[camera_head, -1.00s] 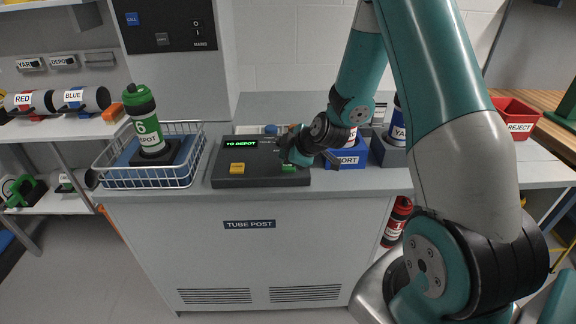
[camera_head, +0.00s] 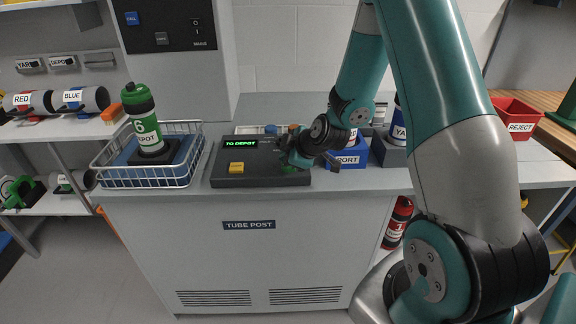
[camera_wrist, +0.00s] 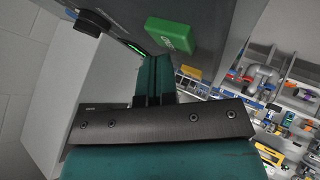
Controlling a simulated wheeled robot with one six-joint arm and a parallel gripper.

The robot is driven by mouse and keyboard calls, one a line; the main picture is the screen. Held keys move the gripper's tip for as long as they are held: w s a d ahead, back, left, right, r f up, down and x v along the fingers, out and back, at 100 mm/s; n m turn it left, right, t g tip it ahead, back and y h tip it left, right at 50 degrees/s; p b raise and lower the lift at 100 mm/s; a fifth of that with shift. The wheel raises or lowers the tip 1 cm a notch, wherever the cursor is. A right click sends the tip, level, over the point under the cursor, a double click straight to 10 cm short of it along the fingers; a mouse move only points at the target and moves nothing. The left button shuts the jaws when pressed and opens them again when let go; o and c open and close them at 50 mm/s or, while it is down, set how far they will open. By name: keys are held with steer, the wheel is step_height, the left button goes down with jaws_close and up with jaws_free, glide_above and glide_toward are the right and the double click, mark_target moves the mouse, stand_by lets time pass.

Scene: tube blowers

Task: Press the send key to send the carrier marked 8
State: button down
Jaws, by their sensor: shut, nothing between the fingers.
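The dark control box (camera_head: 262,180) stands on the counter with a lit green display (camera_head: 240,143) reading "TO DEPOT". It has a yellow-orange key (camera_head: 236,168) at the left and a green key at the right, clear in the wrist view (camera_wrist: 172,34); its small lettering is unreadable. My gripper (camera_head: 290,160) is shut and empty over the box's right part, largely hiding the green key in the head view. In the wrist view my fingertips (camera_wrist: 155,62) are beside the green key; contact cannot be told. No carrier marked 8 is readable.
A green carrier (camera_head: 143,108), partly legible, stands upright in the wire basket (camera_head: 150,181) left of the box. A red reject bin (camera_head: 514,112) is further right.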

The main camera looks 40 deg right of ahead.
steer(key=shift+f+b, duration=0.4)
steer(key=shift+b, duration=0.05)
stand_by(0.3)
steer(key=shift+r, duration=0.1)
steer(key=shift+r+p, duration=0.45)
steer(key=shift+r, duration=0.3)
steer(key=shift+r+p, duration=1.55)
steer(key=shift+r, duration=1.05)
steer(key=shift+f, duration=0.1)
